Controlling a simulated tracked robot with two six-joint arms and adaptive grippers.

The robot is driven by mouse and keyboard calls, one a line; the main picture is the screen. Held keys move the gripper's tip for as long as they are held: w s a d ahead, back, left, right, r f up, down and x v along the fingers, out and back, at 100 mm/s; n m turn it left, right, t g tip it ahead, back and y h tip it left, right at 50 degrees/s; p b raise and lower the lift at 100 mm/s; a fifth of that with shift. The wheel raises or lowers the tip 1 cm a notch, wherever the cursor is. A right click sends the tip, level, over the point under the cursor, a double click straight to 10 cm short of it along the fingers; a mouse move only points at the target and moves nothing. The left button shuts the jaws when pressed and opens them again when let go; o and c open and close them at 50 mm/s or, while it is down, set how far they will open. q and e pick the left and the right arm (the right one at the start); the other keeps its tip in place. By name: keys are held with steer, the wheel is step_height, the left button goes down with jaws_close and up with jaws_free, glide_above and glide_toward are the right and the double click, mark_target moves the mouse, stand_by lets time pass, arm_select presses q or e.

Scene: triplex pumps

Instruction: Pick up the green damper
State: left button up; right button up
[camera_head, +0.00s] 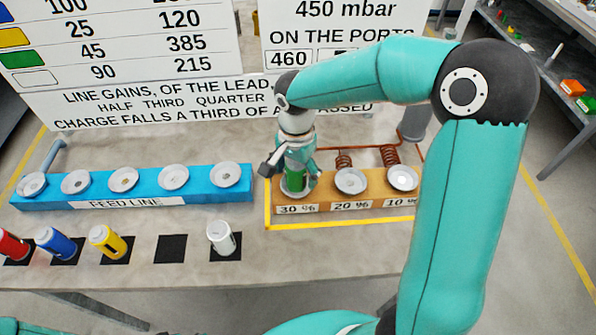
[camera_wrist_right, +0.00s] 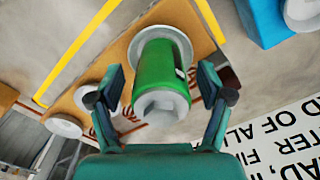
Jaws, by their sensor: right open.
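The green damper (camera_head: 296,180) stands on the port above the 30 % label, at the left end of the tan block (camera_head: 330,193). My right gripper (camera_head: 290,171) is over it, with a finger on either side. In the right wrist view the damper (camera_wrist_right: 160,82), a green cylinder with a pale end, sits between the open fingers of the right gripper (camera_wrist_right: 160,90). Gaps show between the damper and both fingers. My left gripper is not in view.
Empty ports (camera_head: 351,180) at 20 % and 10 % lie right of the damper. The blue feed line block (camera_head: 150,200) is to the left. Red, blue, yellow (camera_head: 107,241) and white (camera_head: 221,237) dampers stand on dark pads in front. Sign boards (camera_head: 150,105) rise behind.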

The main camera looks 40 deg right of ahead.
steer(key=shift+f, duration=0.1)
steer(key=shift+c, duration=0.4)
jaws_close()
